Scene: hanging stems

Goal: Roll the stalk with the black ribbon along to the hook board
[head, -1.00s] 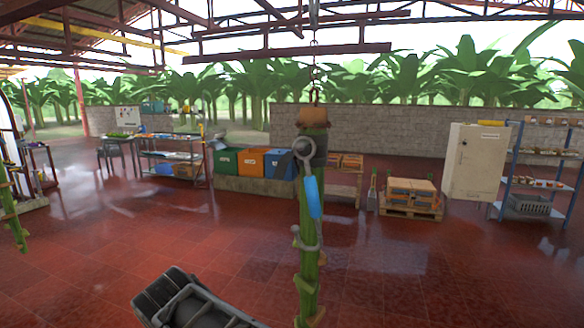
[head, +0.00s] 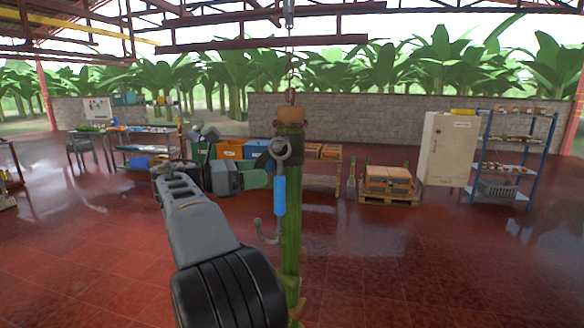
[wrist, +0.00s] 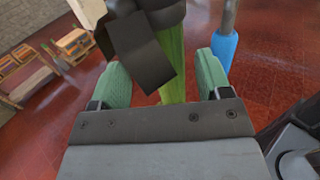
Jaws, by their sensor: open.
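The stalk (head: 291,235) is green and hangs upright from a chain and hook in the middle of the head view. A black ribbon (head: 291,152) is wrapped near its top. In the wrist view, the ribbon's loose end (wrist: 140,50) hangs in front of the stalk (wrist: 173,60). My gripper (head: 262,179) is just left of the stalk, below the ribbon. In the wrist view, its green fingers (wrist: 164,75) are apart, with the stalk between or just beyond them; contact cannot be told. A blue-handled hook (head: 280,195) hangs against the stalk. A pale board (head: 97,109) stands far left; hooks cannot be made out.
A steel beam (head: 262,43) runs overhead. Behind are coloured bins (head: 229,149), a pallet with crates (head: 389,182), a white cabinet (head: 447,148) and a blue shelf rack (head: 505,155). A worktable (head: 142,150) stands back left. The red floor (head: 430,260) is mostly clear.

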